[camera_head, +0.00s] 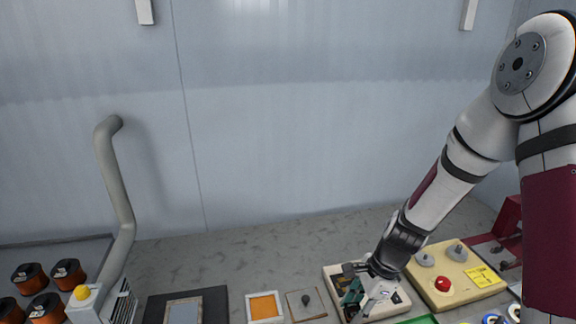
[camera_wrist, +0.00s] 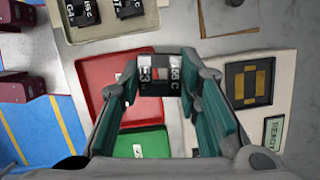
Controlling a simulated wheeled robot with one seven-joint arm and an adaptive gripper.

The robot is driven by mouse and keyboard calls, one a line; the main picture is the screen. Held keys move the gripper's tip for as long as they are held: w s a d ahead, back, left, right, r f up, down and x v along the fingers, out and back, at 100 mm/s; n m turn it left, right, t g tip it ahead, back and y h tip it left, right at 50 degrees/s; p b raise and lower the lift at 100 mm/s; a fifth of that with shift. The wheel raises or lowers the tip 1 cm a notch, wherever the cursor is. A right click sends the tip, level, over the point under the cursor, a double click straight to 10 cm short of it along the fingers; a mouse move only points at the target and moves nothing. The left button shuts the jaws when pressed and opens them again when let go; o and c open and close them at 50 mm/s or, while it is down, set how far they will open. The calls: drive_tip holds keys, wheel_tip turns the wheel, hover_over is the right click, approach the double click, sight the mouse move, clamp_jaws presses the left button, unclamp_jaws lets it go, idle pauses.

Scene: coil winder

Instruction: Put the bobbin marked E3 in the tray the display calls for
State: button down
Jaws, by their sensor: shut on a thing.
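My gripper (camera_wrist: 159,82) is shut on a small dark bobbin (camera_wrist: 160,88), held between its teal fingers. Its left white label seems to read E3; a second label beside it is only partly legible. In the wrist view a red tray (camera_wrist: 92,75) lies below and left of the bobbin, and a green tray (camera_wrist: 118,152) lies nearer the bottom. A pale panel (camera_wrist: 285,70) at right has a dark square with a yellow mark and a small plate (camera_wrist: 272,132) that seems to read READY. In the head view my gripper (camera_head: 360,294) is over a pale unit (camera_head: 398,302).
A pale block with labelled dark pieces (camera_wrist: 125,8) is at the top of the wrist view. In the head view, a control box (camera_head: 460,290) with a red button stands right of the gripper. Copper-wound spools (camera_head: 68,271) and a grey bent pipe (camera_head: 118,190) are at left.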

drive_tip(key=w+d+r+n+g+h, duration=0.2)
drive_tip(key=w+r+n+g+h, duration=0.15)
drive_tip(key=w+n, duration=1.15)
drive_tip(key=m+t+y+b, duration=0.35)
drive_tip(key=m+b, duration=0.45)
drive_tip(key=m, duration=0.5)
hover_over(409, 293)
drive_tip(key=shift+g, duration=0.3)
wheel_tip(409, 293, down, 8)
drive_tip(key=shift+s, duration=0.15)
drive_tip(key=shift+f, duration=2.35)
drive_tip(key=shift+f, duration=0.15)
drive_tip(key=c, duration=1.2)
unclamp_jaws()
